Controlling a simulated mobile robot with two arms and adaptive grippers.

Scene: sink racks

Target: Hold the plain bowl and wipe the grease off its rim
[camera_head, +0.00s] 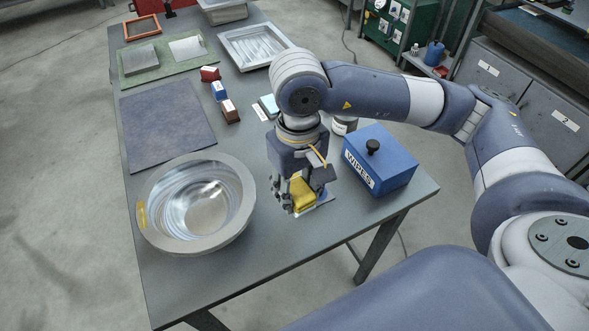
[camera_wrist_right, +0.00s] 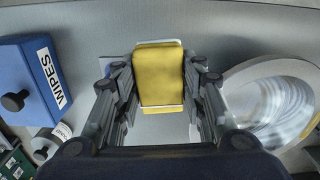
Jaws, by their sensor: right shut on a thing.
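The plain grey metal bowl (camera_head: 165,239) stands upright on the near left part of the table. A yellow grease patch (camera_head: 141,214) shows on the left side of its rim. In the right wrist view the bowl (camera_wrist_right: 300,68) is at the right, apart from my gripper. My right gripper (camera_head: 303,192) is right of the bowl, pointing down, and is shut on a yellow wiping pad (camera_head: 302,190). In the right wrist view the pad (camera_wrist_right: 160,76) sits between the fingers of the gripper (camera_wrist_right: 160,85). A pale flat piece lies under it, partly hidden. My left gripper is not in view.
A blue WIPES box (camera_head: 385,160) with a black knob stands close right of my right gripper. A blue-grey mat (camera_head: 168,122) lies behind the bowl. Several small blocks and a metal tray (camera_head: 257,47) are farther back. The table (camera_head: 205,285) is clear in front of the bowl.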

